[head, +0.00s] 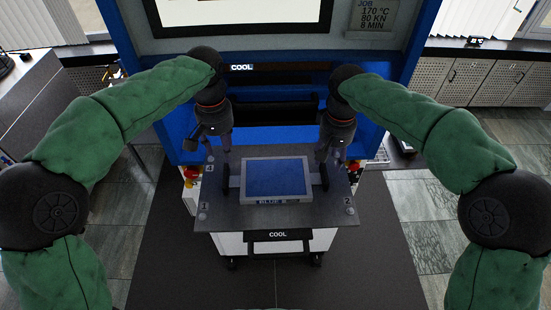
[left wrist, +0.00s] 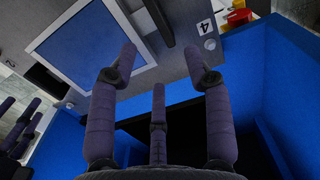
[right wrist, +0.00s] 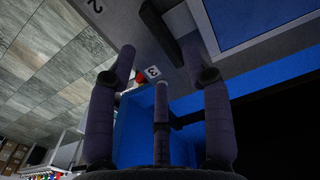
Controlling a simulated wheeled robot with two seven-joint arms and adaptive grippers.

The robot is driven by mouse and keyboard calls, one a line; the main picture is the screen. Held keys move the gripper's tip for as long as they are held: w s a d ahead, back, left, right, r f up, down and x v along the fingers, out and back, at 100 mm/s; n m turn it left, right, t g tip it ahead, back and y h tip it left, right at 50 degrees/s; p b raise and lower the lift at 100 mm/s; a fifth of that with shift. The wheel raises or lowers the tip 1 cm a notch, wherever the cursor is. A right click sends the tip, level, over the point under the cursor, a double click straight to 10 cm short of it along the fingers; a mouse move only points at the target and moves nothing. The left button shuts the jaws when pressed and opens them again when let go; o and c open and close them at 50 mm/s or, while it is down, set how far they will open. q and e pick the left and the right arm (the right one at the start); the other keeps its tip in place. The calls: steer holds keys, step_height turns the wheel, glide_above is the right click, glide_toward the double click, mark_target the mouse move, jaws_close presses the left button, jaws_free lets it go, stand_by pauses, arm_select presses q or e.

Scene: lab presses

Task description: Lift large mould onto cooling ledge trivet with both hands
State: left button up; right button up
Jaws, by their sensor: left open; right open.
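The large mould (head: 276,181), a grey frame with a blue top, lies flat on a dark grey trolley top (head: 235,222). A black handle sticks out at its left side (head: 226,181) and another at its right side (head: 324,178). My left gripper (head: 224,147) is open and empty by the mould's back left corner; in the left wrist view the left handle (left wrist: 158,22) shows between and beyond its fingertips (left wrist: 161,55). My right gripper (head: 331,153) is open at the back right corner, with the right handle (right wrist: 161,34) between and beyond its fingertips (right wrist: 159,55). I cannot clearly identify the trivet.
The blue press (head: 270,137) stands directly behind the trolley, with a dark opening and a "COOL" label (head: 241,68). Another "COOL" label (head: 278,235) is on the trolley front. Numbered corners mark the trolley top. Red parts (head: 190,174) sit beside the trolley's left edge.

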mark_target(227, 172)
steer(key=shift+s+r, duration=0.25)
steer(key=shift+s, duration=0.1)
arm_select(q)
steer(key=shift+s+f, duration=0.2)
steer(key=shift+f, duration=0.05)
arm_select(e)
steer(key=shift+w+f, duration=0.15)
steer(key=shift+f, duration=0.25)
arm_select(q)
step_height(227, 172, down, 10)
arm_select(e)
step_height(227, 172, down, 7)
steer(key=shift+r, duration=0.1)
arm_select(q)
jaws_close()
arm_select(e)
jaws_close()
arm_select(q)
steer(key=shift+r, duration=0.25)
arm_select(e)
steer(key=shift+r, duration=0.2)
